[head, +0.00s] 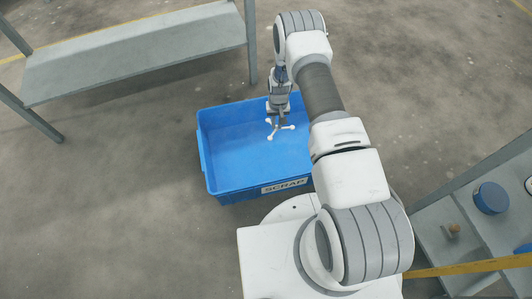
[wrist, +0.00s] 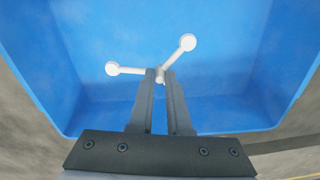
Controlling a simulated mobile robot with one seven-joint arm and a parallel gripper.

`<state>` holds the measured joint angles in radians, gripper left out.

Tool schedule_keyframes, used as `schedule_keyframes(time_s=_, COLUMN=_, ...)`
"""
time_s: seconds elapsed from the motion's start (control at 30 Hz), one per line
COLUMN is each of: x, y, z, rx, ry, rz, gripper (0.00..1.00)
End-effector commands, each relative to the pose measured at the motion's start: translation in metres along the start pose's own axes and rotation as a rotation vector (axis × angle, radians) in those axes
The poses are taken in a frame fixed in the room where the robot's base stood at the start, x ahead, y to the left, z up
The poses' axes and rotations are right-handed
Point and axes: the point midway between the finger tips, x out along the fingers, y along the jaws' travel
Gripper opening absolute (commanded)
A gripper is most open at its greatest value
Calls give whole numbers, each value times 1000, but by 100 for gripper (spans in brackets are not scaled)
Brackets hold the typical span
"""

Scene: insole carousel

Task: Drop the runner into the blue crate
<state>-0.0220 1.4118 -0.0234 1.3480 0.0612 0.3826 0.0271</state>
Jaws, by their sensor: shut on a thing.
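The runner (head: 272,132) is a small white branched piece with round knobs at its ends. My gripper (head: 280,117) is shut on it and holds it over the open blue crate (head: 235,189). In the wrist view, the runner (wrist: 185,45) sticks out past my fingertips (wrist: 160,77), with two arms spreading left and right; part of it is hidden between the fingers. The crate's blue inside (wrist: 60,65) fills the background there and looks empty. The crate stands on the floor with a "SCRAP" label on its front.
A grey bench or shelf (head: 140,50) on metal legs stands at the upper left. At the right is a grey surface (head: 432,237) with a blue round lid-like thing (head: 491,197) and a small brown knob (head: 454,229). The concrete floor left of the crate is clear.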

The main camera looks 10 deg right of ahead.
Motion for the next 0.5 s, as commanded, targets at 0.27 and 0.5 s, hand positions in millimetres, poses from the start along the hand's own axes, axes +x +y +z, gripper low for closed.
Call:
schedule_keyframes(time_s=0.27, x=-1, y=0, z=0, rx=0, ry=1, rz=0, gripper=30)
schedule_keyframes(time_s=0.5, x=-1, y=0, z=0, rx=0, ry=1, rz=0, gripper=51)
